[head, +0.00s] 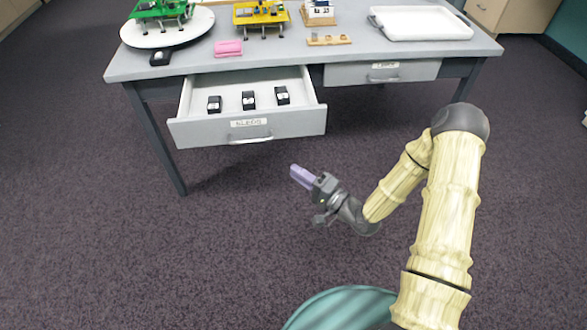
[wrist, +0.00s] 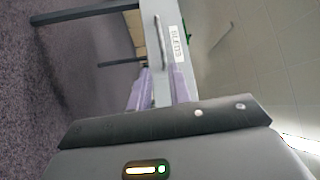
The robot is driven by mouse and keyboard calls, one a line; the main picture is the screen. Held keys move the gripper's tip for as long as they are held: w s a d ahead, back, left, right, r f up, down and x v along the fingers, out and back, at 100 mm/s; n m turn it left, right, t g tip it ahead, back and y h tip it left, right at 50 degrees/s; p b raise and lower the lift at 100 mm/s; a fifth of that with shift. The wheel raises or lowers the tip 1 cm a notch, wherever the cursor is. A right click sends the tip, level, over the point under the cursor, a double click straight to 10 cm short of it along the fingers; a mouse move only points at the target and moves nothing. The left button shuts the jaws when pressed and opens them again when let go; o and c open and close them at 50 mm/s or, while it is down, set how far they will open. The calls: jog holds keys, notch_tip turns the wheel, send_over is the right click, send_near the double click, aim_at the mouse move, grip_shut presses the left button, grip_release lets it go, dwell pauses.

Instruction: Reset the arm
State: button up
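My arm hangs in front of the desk, with my gripper (head: 302,177) held in open space below and in front of the pulled-out left drawer (head: 220,133). In the wrist view, the two purple fingers of my gripper (wrist: 161,80) are apart with nothing between them. The drawer front (wrist: 158,25) and its handle show beyond the fingers, and no contact with them can be seen.
The grey desk (head: 290,55) holds a green model on a white disc (head: 168,30), a yellow model (head: 262,14), a pink block (head: 228,48) and a white tray (head: 420,24). Three small black items (head: 249,100) lie in the open drawer. The right drawer (head: 383,71) is shut. Carpet around my arm is clear.

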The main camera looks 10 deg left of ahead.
dwell(0.4)
jog(key=d+n+g+h, duration=0.3)
jog(key=d+n+h, duration=0.3)
jog(key=d+h, duration=0.7)
jog(key=s+d+r+m+g+h, duration=0.1)
jog(key=s+d+r+g+h, duration=0.4)
jog(key=s+r, duration=0.7)
notch_tip(320, 180, up, 33)
jog(key=s+d+y+p, duration=0.1)
jog(key=p, duration=3.4)
jog(key=shift+s+t, duration=0.3)
jog(key=shift+s, duration=0.1)
jog(key=shift+d+f, duration=0.1)
